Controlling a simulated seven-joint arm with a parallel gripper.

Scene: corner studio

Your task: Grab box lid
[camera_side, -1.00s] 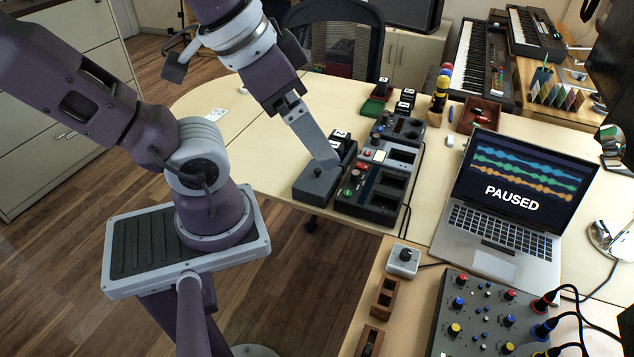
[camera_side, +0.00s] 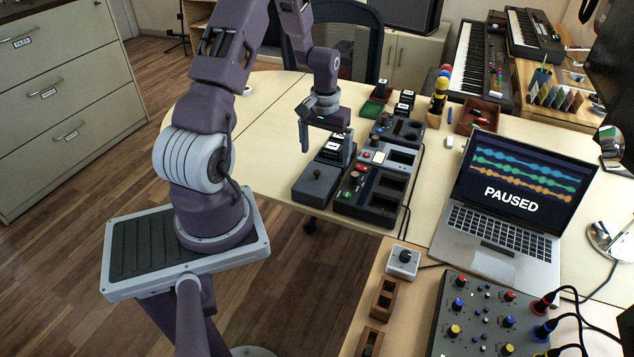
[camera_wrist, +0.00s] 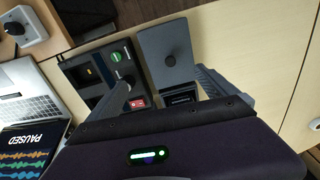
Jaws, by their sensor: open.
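The box lid (camera_side: 318,185) is a flat dark grey plate with a small dark knob on top. It lies near the front edge of the table, left of the control panel. In the wrist view the lid (camera_wrist: 160,62) shows at top centre with its knob. My gripper (camera_side: 327,152) is open and empty, pointing down just behind and above the lid. In the wrist view my gripper's two fingers (camera_wrist: 163,82) are spread apart, with the lid and knob beyond and between them. Nothing is held. The exact height gap cannot be told.
A black control panel (camera_side: 371,192) with buttons and slots stands close on the lid's right. Black labelled blocks (camera_side: 334,149) sit behind the lid, under my gripper. A laptop (camera_side: 497,250) is farther right. The table left of the lid (camera_side: 255,160) is clear.

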